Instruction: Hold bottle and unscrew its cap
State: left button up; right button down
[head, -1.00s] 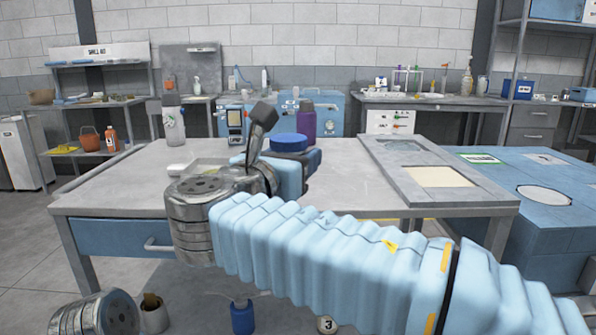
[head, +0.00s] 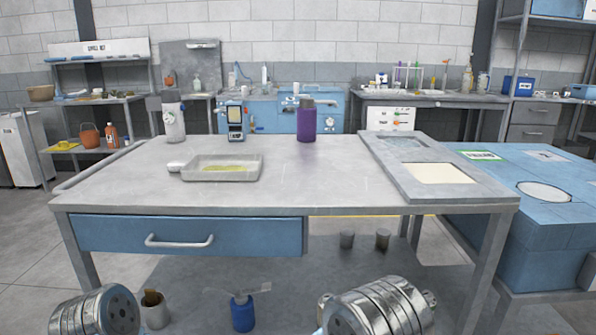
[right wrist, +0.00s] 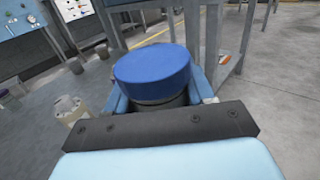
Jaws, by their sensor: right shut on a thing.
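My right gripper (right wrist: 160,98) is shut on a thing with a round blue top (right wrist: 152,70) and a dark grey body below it. Most of that body is hidden by the gripper, so I cannot tell whether it is a bottle or a cap alone. My left gripper is not in view. A purple bottle with a dark top (head: 306,120) stands upright on the table (head: 330,185). A white bottle with a grey top (head: 173,120) stands at the table's far left.
A grey tray (head: 222,174) lies left of centre on the table, and a handheld device (head: 235,122) stands behind it. A framed panel (head: 425,168) covers the table's right side. The table's front middle is clear. Below are a blue bottle (head: 242,315) and grey cups (head: 382,240).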

notch_tip(320, 180, down, 6)
jog(key=d, duration=0.2)
jog(key=shift+d+m+g+h, duration=0.25)
jog(key=shift+m+g+h, duration=0.05)
jog(key=shift+f, duration=0.15)
